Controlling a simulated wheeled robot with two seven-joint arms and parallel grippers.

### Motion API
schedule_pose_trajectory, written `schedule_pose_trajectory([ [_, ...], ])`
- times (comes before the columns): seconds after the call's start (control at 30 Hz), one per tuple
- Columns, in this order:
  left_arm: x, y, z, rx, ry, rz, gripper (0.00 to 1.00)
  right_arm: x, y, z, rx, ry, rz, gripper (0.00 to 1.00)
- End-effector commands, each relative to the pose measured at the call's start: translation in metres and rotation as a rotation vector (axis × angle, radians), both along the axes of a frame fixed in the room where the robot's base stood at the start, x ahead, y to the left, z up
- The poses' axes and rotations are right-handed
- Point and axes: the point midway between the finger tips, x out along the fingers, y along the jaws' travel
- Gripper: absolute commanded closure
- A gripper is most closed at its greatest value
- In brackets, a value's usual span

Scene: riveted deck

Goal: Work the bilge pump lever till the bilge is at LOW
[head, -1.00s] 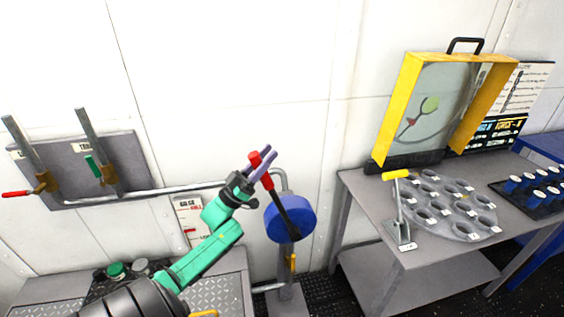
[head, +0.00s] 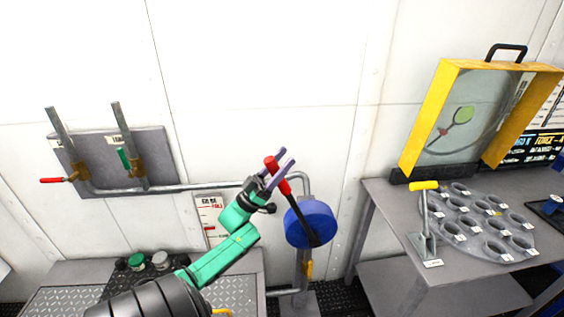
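The bilge pump is a round blue body (head: 311,222) on a grey post. Its black lever (head: 297,205) has a red grip (head: 272,164) and leans up to the left. My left gripper (head: 288,157), with thin purple fingers, is at the red grip. The grip passes between the fingers, which look closed on it. The bilge gauge card (head: 207,206), with red lettering at its top, is on the wall behind my green forearm. A small red mark shows partway down the card. My arm hides part of its lower end, and I cannot read the level exactly. My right gripper is out of view.
A valve panel (head: 98,147) with upright levers is on the wall at left, joined to a pipe. A grey table (head: 385,205) at right bears a yellow-framed case (head: 428,110), a yellow-handled lever (head: 424,186) and a disc with several cups (head: 470,205).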

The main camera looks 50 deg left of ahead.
Motion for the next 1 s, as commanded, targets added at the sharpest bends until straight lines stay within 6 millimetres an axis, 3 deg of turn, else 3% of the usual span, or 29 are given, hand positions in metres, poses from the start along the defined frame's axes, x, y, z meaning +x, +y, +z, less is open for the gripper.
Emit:
schedule_pose_trajectory([
  [0.17, -0.006, 0.002, -0.01, 0.0, 0.001, 0.001, 0.32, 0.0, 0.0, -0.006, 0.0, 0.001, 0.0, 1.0],
  [0.6, -0.081, 0.029, -0.097, 0.0, 0.003, 0.001, 0.32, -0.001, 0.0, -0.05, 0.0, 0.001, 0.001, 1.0],
  [0.77, -0.093, 0.033, -0.107, 0.0, 0.001, 0.0, 0.32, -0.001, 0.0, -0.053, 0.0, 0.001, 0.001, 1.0],
  [1.0, -0.094, 0.034, -0.106, 0.0, 0.0, 0.0, 0.32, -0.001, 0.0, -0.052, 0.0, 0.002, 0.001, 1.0],
])
